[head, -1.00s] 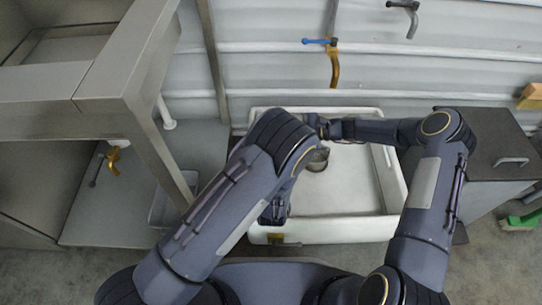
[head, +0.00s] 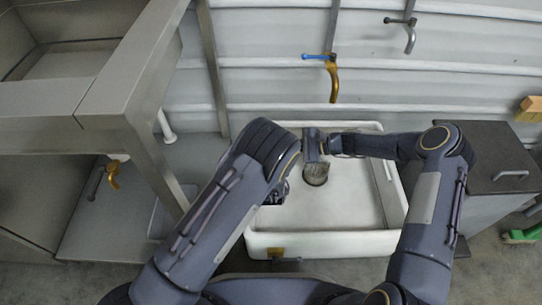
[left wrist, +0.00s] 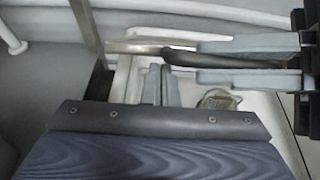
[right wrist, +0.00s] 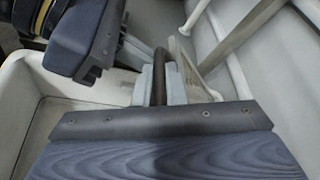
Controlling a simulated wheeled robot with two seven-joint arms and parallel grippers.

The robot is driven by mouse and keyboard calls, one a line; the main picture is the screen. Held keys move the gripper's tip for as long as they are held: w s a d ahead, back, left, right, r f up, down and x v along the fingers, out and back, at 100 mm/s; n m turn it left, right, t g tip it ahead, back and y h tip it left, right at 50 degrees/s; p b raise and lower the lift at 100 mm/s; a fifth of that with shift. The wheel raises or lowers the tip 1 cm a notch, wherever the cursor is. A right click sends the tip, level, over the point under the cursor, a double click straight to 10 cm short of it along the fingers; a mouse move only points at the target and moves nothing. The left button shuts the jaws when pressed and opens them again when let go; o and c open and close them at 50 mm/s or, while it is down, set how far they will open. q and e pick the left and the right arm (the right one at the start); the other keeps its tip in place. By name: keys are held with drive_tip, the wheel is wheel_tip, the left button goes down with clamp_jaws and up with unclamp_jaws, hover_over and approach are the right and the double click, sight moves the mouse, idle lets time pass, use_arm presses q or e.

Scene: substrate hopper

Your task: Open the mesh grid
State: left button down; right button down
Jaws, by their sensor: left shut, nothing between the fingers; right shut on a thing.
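A white tub (head: 370,243) stands in front of me. A small round mesh-like piece (head: 316,176) with a darker rim sits in its far part; it also shows in the left wrist view (left wrist: 218,99). I cannot tell whether it is the mesh grid. My right gripper (right wrist: 160,85) is shut on a dark rod (right wrist: 159,62); a flat pale bar (left wrist: 138,47) shows beyond that rod in the left wrist view. My left gripper (left wrist: 160,84) is shut and empty, low over the tub's left part, apart from the round piece. My left forearm partly hides it in the head view.
A metal bench frame (head: 135,100) stands close on the left. A grey cabinet (head: 497,160) stands on the right. A brass tap with a blue lever (head: 333,78) hangs on the wall behind the tub. The tub's right and near floor is clear.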

drive_tip(key=shift+w+d, duration=0.1)
drive_tip(key=shift+w, duration=0.05)
use_arm(q)
drive_tip(key=shift+w+r, duration=0.3)
drive_tip(key=shift+r, duration=0.2)
drive_tip(key=shift+w+r, duration=0.3)
drive_tip(key=shift+r, duration=0.2)
use_arm(e)
drive_tip(key=shift+f, duration=0.15)
drive_tip(key=c, duration=1.5)
unclamp_jaws()
drive_tip(key=shift+s, duration=0.2)
